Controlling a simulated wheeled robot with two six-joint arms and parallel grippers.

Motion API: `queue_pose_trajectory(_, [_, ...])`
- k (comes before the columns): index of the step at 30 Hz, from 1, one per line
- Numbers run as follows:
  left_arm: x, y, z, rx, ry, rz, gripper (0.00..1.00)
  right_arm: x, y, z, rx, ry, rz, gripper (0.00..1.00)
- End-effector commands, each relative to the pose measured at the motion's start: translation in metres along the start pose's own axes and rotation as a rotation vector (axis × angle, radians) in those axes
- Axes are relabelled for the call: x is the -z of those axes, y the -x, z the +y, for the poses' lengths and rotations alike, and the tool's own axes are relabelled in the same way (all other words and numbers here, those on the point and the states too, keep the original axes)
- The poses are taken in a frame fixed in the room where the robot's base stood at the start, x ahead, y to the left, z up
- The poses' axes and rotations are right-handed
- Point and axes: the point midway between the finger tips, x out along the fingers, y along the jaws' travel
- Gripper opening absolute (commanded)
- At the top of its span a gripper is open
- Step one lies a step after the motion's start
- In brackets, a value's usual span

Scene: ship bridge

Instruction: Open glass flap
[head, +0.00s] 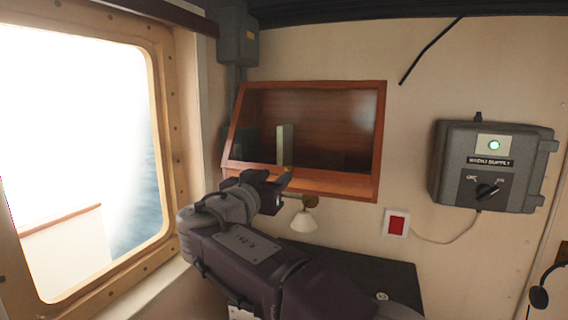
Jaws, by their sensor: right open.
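The glass flap (335,125) is the dark, see-through front of a wooden wall cabinet (381,145). It looks closed, with faint reflections on it. A pale upright item (284,143) shows behind the glass. My right gripper (275,178) is open and empty in front of the cabinet's lower edge, left of its middle. It hides part of the lower wooden edge. I cannot tell whether a finger touches the flap or frame. My left gripper is not in view.
A dark desk top (398,278) lies beneath. A grey supply box (491,166) and a red-centred switch (397,223) are on the right wall. A bright window (85,150) is at left.

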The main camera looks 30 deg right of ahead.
Motion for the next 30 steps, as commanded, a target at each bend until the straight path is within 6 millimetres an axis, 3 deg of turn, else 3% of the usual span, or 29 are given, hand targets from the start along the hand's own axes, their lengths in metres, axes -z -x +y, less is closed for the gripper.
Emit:
queue_pose_trajectory(1, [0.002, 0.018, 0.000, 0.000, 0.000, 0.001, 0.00, 0.009, -0.013, 0.002, -0.007, 0.006, -0.003, 0.40])
queue_pose_trajectory(3, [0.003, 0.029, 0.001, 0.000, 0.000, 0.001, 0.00, 0.009, -0.027, 0.001, -0.005, 0.007, -0.003, 0.40])
queue_pose_trajectory(9, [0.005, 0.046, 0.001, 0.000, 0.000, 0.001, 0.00, 0.004, -0.056, 0.000, -0.002, 0.004, -0.002, 0.40])
queue_pose_trajectory(18, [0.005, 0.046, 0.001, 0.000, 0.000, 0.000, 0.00, -0.001, -0.061, 0.000, 0.000, 0.001, -0.002, 0.40])
queue_pose_trajectory(19, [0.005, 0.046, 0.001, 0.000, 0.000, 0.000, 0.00, -0.001, -0.061, 0.000, 0.000, 0.001, -0.002, 0.37])
queue_pose_trajectory(23, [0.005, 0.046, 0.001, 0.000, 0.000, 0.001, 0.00, 0.000, -0.061, 0.000, 0.000, 0.001, -0.002, 0.01])
queue_pose_trajectory(30, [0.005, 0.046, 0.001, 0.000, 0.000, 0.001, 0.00, 0.000, -0.061, 0.000, -0.001, 0.002, -0.002, 0.00])
